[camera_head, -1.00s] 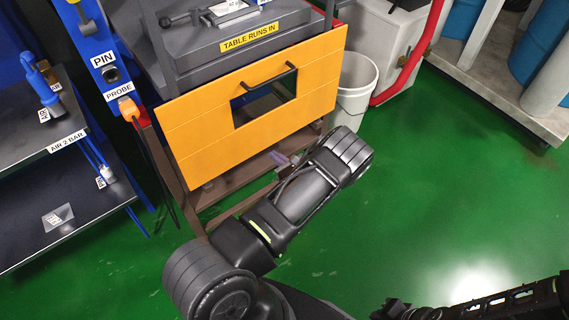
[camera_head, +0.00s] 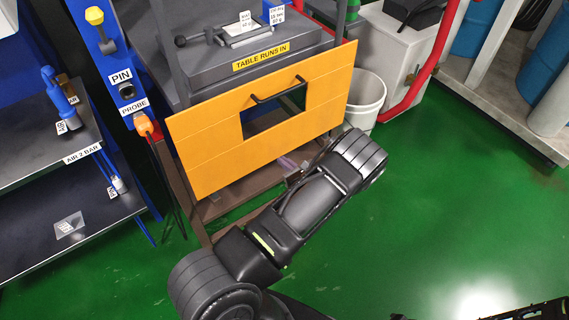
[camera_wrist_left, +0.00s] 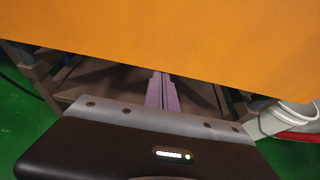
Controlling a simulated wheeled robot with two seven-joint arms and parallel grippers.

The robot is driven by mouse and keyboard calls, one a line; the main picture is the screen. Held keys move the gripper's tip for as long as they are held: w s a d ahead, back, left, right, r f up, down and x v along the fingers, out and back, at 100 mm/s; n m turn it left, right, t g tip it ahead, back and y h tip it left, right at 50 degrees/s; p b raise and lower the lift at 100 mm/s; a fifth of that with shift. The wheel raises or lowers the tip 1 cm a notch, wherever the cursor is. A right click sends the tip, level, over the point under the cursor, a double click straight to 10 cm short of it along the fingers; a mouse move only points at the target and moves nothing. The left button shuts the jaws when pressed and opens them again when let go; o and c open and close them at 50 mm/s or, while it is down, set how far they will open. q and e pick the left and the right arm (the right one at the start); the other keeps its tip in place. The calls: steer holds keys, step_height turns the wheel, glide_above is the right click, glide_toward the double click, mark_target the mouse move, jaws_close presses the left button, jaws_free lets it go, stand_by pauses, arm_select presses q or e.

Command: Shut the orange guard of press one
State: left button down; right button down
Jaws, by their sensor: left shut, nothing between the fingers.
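The orange guard (camera_head: 210,145) of the press is a wide panel with a dark bar handle (camera_head: 280,97) and a window. It hangs at the front of the press, below the TABLE RUNS IN sign (camera_head: 260,57), with the table above it exposed. In the left wrist view the guard (camera_wrist_left: 190,35) fills the top. My left gripper (camera_wrist_left: 162,82) is shut and empty, its fingers pointing under the guard's lower edge. Whether they touch it, I cannot tell. In the head view my left forearm hides most of the gripper. My right gripper is out of view.
A white bin (camera_head: 367,92) and a red pipe (camera_head: 425,70) stand right of the press. A blue post (camera_head: 105,45) with PIN and PROBE labels and a dark shelf (camera_head: 70,215) are at left.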

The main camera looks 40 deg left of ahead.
mark_target(284, 70)
arm_select(q)
step_height(284, 70, up, 35)
steer(key=p, duration=1.9)
steer(key=shift+p, duration=0.4)
steer(key=shift+r, duration=0.25)
steer(key=shift+w+a+r, duration=0.1)
steer(key=shift+a+r, duration=0.05)
steer(key=shift+w, duration=0.1)
